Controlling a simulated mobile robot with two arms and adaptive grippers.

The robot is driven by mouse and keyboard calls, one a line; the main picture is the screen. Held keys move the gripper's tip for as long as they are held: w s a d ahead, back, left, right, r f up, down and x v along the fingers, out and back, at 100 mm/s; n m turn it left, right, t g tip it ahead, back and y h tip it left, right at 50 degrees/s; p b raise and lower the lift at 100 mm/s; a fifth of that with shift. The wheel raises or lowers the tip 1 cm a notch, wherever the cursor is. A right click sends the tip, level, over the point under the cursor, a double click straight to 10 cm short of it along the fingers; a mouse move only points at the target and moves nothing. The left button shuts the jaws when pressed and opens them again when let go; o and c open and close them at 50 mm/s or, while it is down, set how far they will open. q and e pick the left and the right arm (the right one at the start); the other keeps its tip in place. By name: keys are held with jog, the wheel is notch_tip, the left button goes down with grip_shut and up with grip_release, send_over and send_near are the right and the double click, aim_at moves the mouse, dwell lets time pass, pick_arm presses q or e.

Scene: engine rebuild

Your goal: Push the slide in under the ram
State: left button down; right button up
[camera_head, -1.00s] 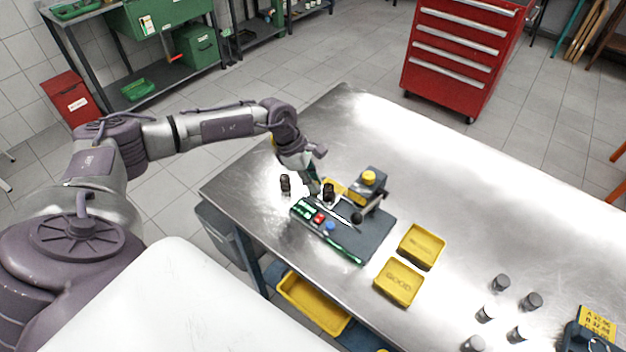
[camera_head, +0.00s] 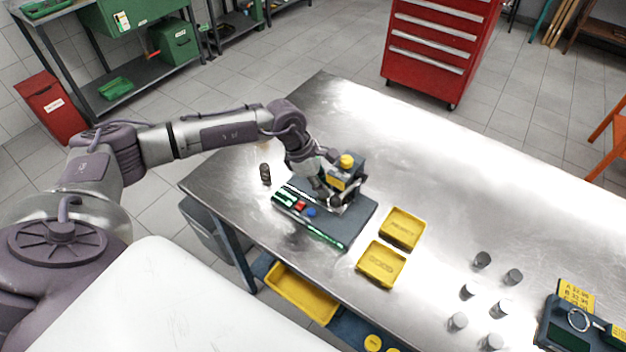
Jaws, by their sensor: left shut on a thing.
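The small press stands on a dark base plate (camera_head: 350,225) on the steel table. Its dark ram head with a yellow cap (camera_head: 347,161) rises at the back right of the plate. My left gripper (camera_head: 332,199) is low over the plate, close against the front left of the ram head. It is shut, apparently on the slide, which is mostly hidden behind the fingers and wrist. Whether the slide is fully under the ram cannot be seen. My right gripper is not in view.
A dark cylinder (camera_head: 265,174) stands left of the press. Red (camera_head: 300,205) and blue (camera_head: 311,212) buttons sit on the plate's front. Two yellow trays (camera_head: 403,229) (camera_head: 381,264) lie to the right, with several grey cylinders (camera_head: 467,291) beyond. The table's back right is clear.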

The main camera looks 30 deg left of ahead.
pick_arm(q)
jog(key=shift+d, duration=0.1)
jog(key=c, duration=1.1)
grip_release()
jog(key=shift+d, duration=0.2)
jog(key=shift+a, duration=0.15)
jog(key=shift+a+r, duration=0.1)
jog(key=shift+r, duration=0.15)
jog(key=v, duration=1.1)
jog(key=shift+r, duration=0.25)
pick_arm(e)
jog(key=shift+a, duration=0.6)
